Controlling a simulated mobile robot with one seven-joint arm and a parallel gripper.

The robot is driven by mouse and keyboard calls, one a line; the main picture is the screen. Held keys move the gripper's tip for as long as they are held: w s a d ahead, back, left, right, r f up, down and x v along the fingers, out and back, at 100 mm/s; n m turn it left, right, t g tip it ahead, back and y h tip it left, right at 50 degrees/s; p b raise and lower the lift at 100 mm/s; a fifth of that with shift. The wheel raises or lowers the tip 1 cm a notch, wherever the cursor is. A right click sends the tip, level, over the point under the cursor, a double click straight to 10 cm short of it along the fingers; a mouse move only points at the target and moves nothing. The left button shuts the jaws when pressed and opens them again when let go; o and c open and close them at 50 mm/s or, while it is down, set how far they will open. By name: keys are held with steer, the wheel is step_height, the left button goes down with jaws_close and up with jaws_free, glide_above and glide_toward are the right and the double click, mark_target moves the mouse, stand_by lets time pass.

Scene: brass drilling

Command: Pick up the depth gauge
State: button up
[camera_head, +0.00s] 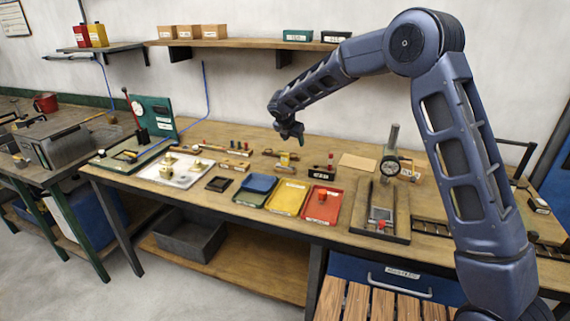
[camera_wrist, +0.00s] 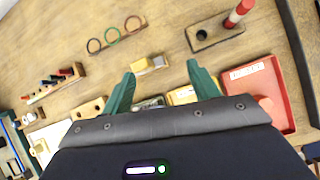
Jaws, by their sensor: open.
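My gripper (camera_head: 291,134) hangs above the back middle of the wooden workbench (camera_head: 228,205). In the wrist view my gripper (camera_wrist: 158,68) shows two green fingers spread apart with nothing held between them. Below and between the fingertips lies a small yellow block with a pale part (camera_wrist: 150,64), perhaps the depth gauge; I cannot tell for sure. In the head view a small yellow upright piece (camera_head: 284,159) stands on the bench under my gripper.
Blue (camera_head: 255,185), yellow (camera_head: 287,198) and red (camera_head: 320,205) trays line the front. A wall shelf (camera_head: 240,42) is above.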

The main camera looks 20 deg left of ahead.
mark_target(284, 155)
steer(key=a+f, duration=0.2)
steer(key=w+a+f+n, duration=0.1)
steer(key=f, duration=0.2)
steer(key=a+f+n, duration=0.1)
steer(key=a+f, duration=0.1)
steer(key=f, duration=0.1)
steer(key=shift+w+a+f, duration=0.25)
steer(key=shift+a, duration=0.1)
steer(key=shift+w+d+r+x, duration=0.1)
steer(key=shift+x, duration=0.8)
steer(key=shift+w+d+r+x, duration=0.1)
steer(key=shift+w+x, duration=0.05)
steer(key=shift+x, duration=0.7)
steer(key=shift+w+d+r+x, duration=0.1)
steer(key=shift+x, duration=0.8)
steer(key=c, duration=1.3)
